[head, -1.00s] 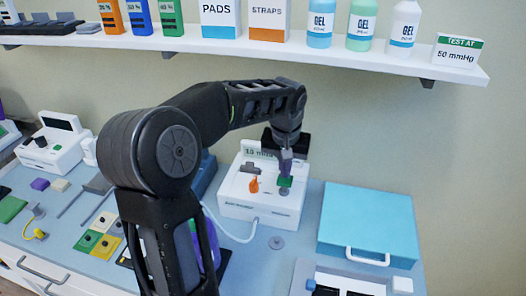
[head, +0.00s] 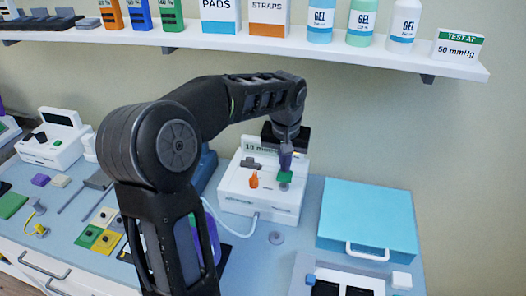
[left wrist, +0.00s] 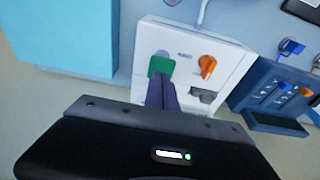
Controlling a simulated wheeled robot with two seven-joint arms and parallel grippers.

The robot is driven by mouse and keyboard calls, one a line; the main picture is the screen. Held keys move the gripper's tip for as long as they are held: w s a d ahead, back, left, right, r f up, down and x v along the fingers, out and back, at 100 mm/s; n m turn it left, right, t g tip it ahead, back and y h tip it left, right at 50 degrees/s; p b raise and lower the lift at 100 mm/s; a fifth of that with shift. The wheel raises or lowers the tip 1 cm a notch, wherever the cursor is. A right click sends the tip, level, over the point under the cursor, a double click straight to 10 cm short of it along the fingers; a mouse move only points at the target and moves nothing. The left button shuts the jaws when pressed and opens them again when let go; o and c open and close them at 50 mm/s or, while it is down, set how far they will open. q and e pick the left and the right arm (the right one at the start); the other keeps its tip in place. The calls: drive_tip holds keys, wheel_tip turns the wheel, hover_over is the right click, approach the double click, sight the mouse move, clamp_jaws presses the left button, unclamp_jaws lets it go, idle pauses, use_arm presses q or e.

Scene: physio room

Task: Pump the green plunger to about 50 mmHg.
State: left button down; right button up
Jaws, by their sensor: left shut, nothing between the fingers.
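The white pump unit (head: 240,197) stands on the blue counter against the wall. Its small display (head: 256,144) seems to read about 15 mmHg, partly hidden by my wrist. The green plunger (head: 285,176) is on the right of its top, with an orange knob (head: 254,180) to its left. In the left wrist view the green plunger (left wrist: 161,66) is at the fingertips and the orange knob (left wrist: 207,65) is beside it. My left gripper (head: 285,166) is shut and empty, pointing down at the plunger; its fingertips seem to touch the plunger's top. My right gripper is not in view.
A turquoise case (head: 367,216) stands to the right of the unit. A white tube (head: 235,234) runs from the unit, near a grey disc (head: 276,238) on the counter. Above, a shelf holds bottles and a sign (head: 458,47) reading "TEST AT 50 mmHg".

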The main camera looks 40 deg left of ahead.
sight(285, 175)
use_arm(q)
drive_tip(key=shift+f+b, duration=1.5)
drive_tip(key=shift+f, duration=0.6)
drive_tip(key=shift+r+p, duration=1.7)
drive_tip(key=shift+r, duration=0.6)
drive_tip(key=shift+f, duration=0.15)
drive_tip(key=shift+f+b, duration=1.7)
drive_tip(key=shift+f, duration=0.4)
drive_tip(key=shift+r+p, duration=1.65)
drive_tip(key=shift+r, duration=0.6)
